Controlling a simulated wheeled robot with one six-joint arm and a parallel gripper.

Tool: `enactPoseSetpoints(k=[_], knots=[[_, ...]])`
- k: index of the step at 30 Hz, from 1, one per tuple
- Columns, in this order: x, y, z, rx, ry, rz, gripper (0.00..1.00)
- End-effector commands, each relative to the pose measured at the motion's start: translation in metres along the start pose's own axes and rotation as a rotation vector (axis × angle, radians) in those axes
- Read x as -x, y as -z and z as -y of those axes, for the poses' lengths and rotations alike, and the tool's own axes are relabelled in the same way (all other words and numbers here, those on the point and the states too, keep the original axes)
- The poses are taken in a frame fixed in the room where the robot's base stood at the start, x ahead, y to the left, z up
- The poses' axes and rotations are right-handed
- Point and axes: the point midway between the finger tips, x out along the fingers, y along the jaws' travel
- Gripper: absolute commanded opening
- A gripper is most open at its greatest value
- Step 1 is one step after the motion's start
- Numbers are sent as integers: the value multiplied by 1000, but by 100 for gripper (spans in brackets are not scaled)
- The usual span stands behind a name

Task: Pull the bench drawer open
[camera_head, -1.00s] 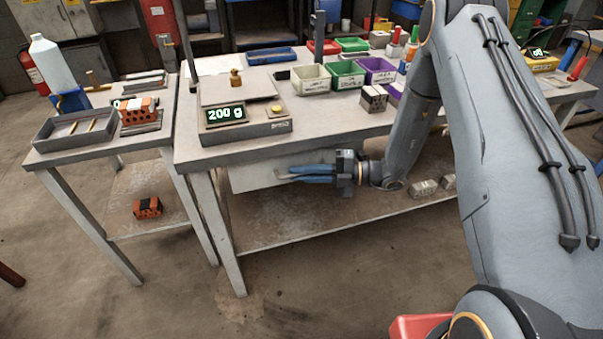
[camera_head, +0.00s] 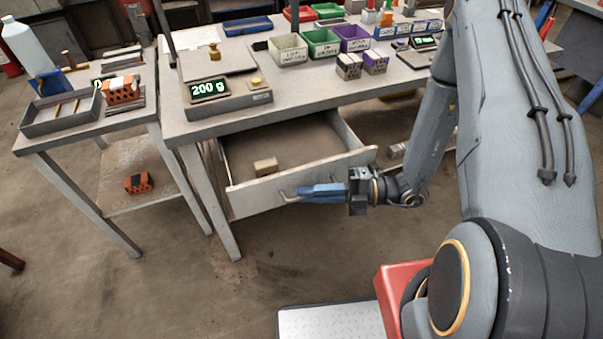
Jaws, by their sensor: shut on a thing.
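The bench drawer (camera_head: 246,197) stands well out from under the front of the workbench (camera_head: 330,98), and its inside shows. A small tan block (camera_head: 265,167) lies in the drawer near its front panel. My gripper (camera_head: 298,194) is at the drawer's front panel, with its blue fingers shut on the drawer handle (camera_head: 286,196). The fingers cover most of the handle.
A scale (camera_head: 228,101) reading 200 g stands on the bench above the drawer. Several bins, one of them green (camera_head: 321,43), stand further back. A side table (camera_head: 85,137) with a grey tray (camera_head: 60,113) is at left. The floor before the drawer is clear.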

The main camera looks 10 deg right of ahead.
Motion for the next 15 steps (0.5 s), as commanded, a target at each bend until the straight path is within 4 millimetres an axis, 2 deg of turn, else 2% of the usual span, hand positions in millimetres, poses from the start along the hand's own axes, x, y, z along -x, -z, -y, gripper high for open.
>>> enactPoseSetpoints(k=[6,15], knots=[[10,23,4,-2,-2,0,0],[12,31,7,1,0,-1,0]])
